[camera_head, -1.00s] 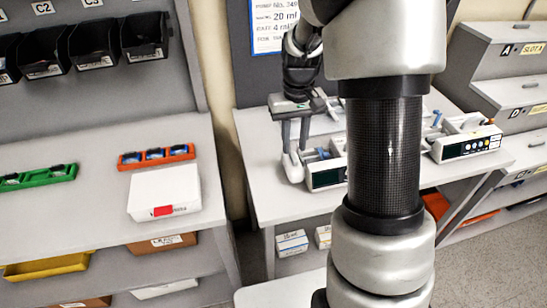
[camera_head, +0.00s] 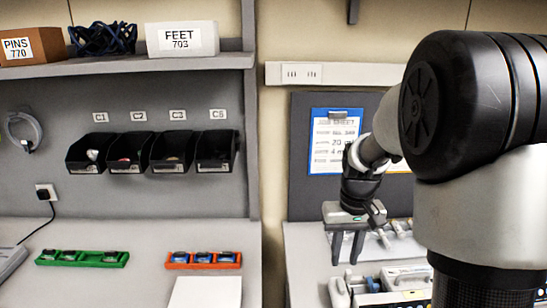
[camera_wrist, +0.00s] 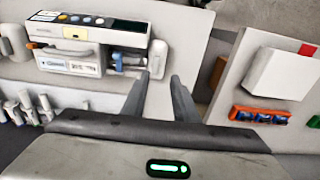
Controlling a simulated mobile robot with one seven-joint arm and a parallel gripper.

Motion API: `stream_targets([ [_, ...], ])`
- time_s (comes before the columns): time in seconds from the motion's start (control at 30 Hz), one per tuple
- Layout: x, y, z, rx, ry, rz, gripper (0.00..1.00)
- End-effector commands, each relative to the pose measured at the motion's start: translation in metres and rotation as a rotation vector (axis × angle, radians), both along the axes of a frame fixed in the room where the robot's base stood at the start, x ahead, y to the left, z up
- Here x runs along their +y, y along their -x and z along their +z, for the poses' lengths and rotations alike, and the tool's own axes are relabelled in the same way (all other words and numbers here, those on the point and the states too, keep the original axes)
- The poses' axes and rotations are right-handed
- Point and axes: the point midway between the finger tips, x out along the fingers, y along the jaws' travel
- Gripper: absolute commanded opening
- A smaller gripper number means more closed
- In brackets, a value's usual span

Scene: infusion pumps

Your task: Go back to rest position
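My gripper (camera_head: 346,256) hangs fingers-down over the pump table, in front of the dark board. In the wrist view my gripper (camera_wrist: 160,80) shows two fingers apart with nothing between them, so it is open and empty. An infusion pump (camera_head: 385,285) stands on the table below and to the right of the fingers, partly cut off by the lower edge and hidden by my arm. The wrist view shows a pump (camera_wrist: 88,30) with buttons and a small screen, left of the fingers and apart from them. My arm hides the right side of the head view.
At left, a bench (camera_head: 120,285) holds a green tray (camera_head: 82,258), an orange tray (camera_head: 203,260) and a white box (camera_head: 205,292). Dark bins (camera_head: 152,152) hang above it. A clipboard (camera_head: 334,140) is on the board behind my gripper. The air around the fingers looks clear.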

Motion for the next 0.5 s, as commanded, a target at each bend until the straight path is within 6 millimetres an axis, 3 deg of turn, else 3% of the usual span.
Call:
stream_targets([
  [0.03,0.005,0.01,0.03,-0.039,-0.002,0.0,0.27],
  [0.2,0.025,0.061,0.104,-0.161,-0.007,0.003,0.27],
  [0.33,0.037,0.107,0.145,-0.256,-0.007,0.003,0.27],
  [0.5,0.047,0.159,0.173,-0.364,-0.003,0.002,0.27],
])
